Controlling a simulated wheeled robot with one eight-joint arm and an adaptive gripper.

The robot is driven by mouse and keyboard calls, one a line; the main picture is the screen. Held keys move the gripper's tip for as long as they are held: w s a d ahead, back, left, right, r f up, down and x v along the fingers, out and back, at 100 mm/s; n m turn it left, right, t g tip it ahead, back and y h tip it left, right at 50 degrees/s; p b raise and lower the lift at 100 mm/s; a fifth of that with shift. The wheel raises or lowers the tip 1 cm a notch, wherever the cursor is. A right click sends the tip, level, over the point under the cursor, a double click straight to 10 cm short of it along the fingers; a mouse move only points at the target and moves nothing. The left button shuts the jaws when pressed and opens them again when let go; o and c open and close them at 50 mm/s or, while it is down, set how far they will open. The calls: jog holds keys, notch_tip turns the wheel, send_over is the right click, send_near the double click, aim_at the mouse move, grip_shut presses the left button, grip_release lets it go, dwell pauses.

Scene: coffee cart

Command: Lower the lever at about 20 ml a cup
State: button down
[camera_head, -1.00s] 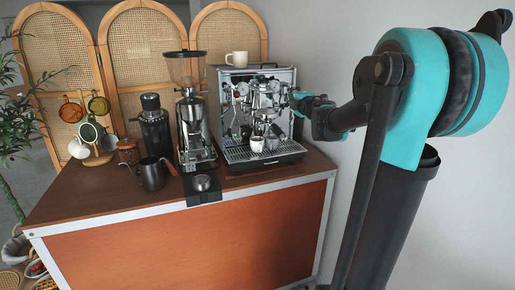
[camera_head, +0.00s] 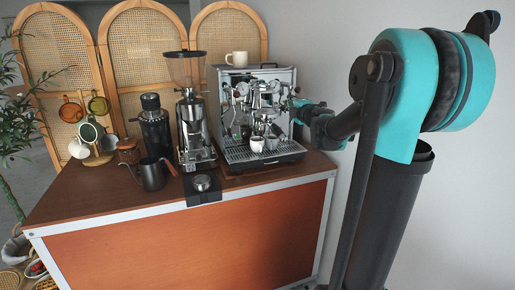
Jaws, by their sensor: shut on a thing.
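The chrome espresso machine (camera_head: 284,76) stands on the right part of the cart. Its group head (camera_head: 264,100) and portafilter are at the middle of its front. Two small cups stand side by side below on the drip tray (camera_head: 283,153): a left cup (camera_head: 257,144) and a right cup (camera_head: 272,143). My gripper (camera_head: 297,103) reaches in from the right and is shut at the right side of the machine's front, by the group. The lever is too small to make out clearly at the jaws. The liquid level in the cups cannot be seen.
A grinder (camera_head: 190,112) stands left of the machine, with a darker grinder (camera_head: 154,127) beyond it. A black kettle (camera_head: 151,173) and a tamping mat (camera_head: 203,197) are near the front. A white mug (camera_head: 237,58) sits on top of the machine. Bare wood (camera_head: 90,200) lies at the left.

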jog(key=shift+f, duration=3.45)
jog(key=v, duration=0.8)
jog(key=shift+s+r, duration=0.25)
jog(key=shift+r, duration=0.2)
jog(key=s+d+f+m+g+h, duration=0.3)
jog(key=s+d+f+m+h, duration=0.8)
jog(key=m, duration=0.6)
jog(key=s+a+f+m+g+y, duration=0.2)
jog(key=s+a+f+g, duration=0.3)
jog(key=s+f, duration=0.4)
jog(key=s+a+f+m+g+y, duration=0.2)
jog(key=s+a+f+g, duration=0.3)
jog(key=s+f, duration=0.4)
jog(key=s+y, duration=0.1)
jog(key=s, duration=0.2)
jog(key=shift+s+f+m, duration=0.2)
jog(key=shift+f+m, duration=0.05)
jog(key=shift+m, duration=0.05)
